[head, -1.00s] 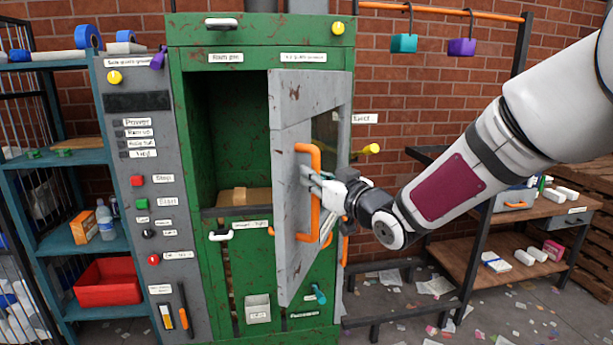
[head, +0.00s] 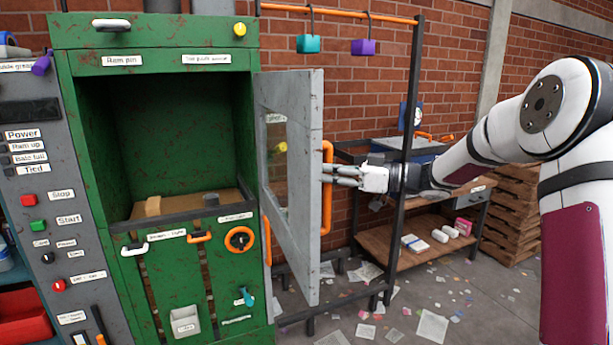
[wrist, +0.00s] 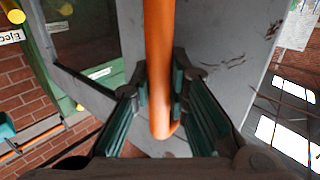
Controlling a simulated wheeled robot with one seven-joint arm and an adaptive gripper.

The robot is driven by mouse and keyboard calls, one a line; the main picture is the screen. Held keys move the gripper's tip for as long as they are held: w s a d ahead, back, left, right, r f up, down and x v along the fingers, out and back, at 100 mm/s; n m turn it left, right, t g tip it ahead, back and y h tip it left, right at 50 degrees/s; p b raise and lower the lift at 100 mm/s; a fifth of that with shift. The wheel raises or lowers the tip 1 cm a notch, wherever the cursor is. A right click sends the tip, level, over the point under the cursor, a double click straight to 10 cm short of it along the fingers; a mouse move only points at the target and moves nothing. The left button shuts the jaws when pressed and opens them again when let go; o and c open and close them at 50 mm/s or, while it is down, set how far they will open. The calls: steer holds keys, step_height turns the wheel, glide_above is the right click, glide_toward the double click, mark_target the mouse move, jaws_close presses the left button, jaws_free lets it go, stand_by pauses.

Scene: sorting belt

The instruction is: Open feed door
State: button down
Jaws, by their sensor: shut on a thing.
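The feed door (head: 303,230) is a grey, worn metal door with a window, hinged on the right side of the green machine's opening (head: 160,150). It stands wide open, swung out to the right. Its orange bar handle (head: 327,190) is on the face turned to the right. My gripper (head: 335,175) reaches the handle from the right. In the wrist view, the fingers (wrist: 160,90) are closed around both sides of the orange handle (wrist: 159,50). The exact finger contact on the far side of the handle is hidden.
A control panel (head: 30,110) with buttons stands left of the machine. An orange handwheel (head: 239,239) is on the machine front. A dark rack post (head: 405,170) stands close to my wrist. A wooden bench (head: 410,250) is behind it. Papers litter the floor.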

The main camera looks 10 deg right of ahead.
steer(key=shift+w+d+r+g, duration=0.15)
steer(key=shift+d+g, duration=0.15)
steer(key=shift+d, duration=0.55)
steer(key=c, duration=1.5)
jaws_free()
steer(key=shift+c, duration=0.2)
steer(key=shift+d, duration=0.1)
steer(key=v, duration=1.1)
steer(key=shift+d, duration=0.35)
